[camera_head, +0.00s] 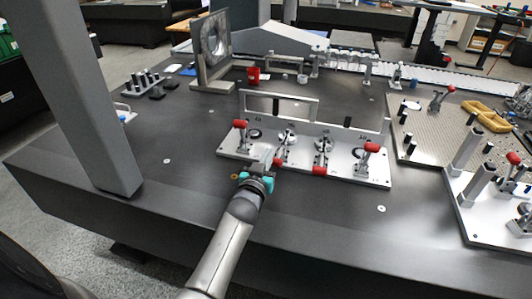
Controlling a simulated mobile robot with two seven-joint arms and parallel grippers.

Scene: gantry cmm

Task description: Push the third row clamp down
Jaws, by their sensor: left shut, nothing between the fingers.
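A pale fixture plate (345,174) on the dark table carries a row of clamps with red handles. The leftmost handle (240,124) and the rightmost handle (372,148) stand up. The second handle from the left (277,161) and the third clamp's handle (320,171) sit low at the plate's front side. My left gripper (268,157) is shut and empty, over the front left part of the plate, close beside the second handle. I cannot tell whether it touches that handle. The third handle is to its right, apart from it. My right gripper is out of view.
A metal frame (281,98) rises behind the clamps. A grey column (84,100) stands at left. A perforated plate (432,135) and another fixture (485,213) are at right. The table in front of the clamp plate is mostly clear.

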